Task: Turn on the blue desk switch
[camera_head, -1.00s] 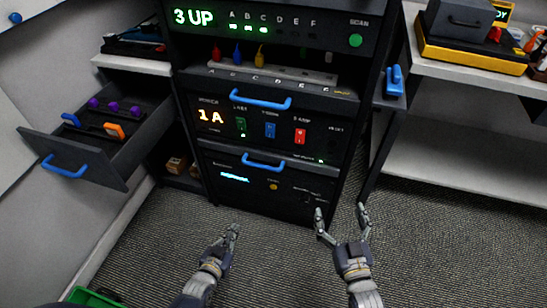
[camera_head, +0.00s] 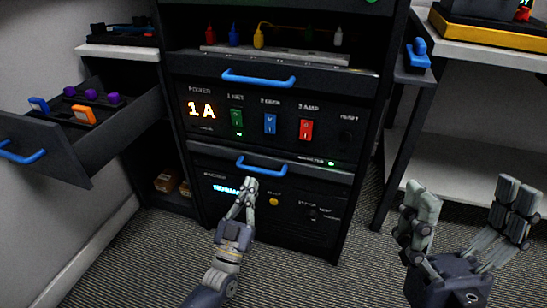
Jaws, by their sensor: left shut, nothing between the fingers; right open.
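The blue desk switch (camera_head: 270,123) is a small blue rocker on the black power panel (camera_head: 342,103), between a green switch (camera_head: 237,121) and a red switch (camera_head: 306,130). The panel display reads "1 A". A green light glows just under the green switch; I see none lit under the blue one. My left gripper (camera_head: 251,183) is shut and empty, in front of the lower panel, below the blue switch and apart from it in the picture. My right gripper (camera_head: 467,190) is open and empty at the lower right, in front of the white shelf unit.
Blue handles (camera_head: 259,79) (camera_head: 262,166) jut from the rack above and below the switches. An open drawer (camera_head: 60,152) with purple and orange items sticks out at left. A white shelf (camera_head: 490,50) stands at right. Carpet in front is clear.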

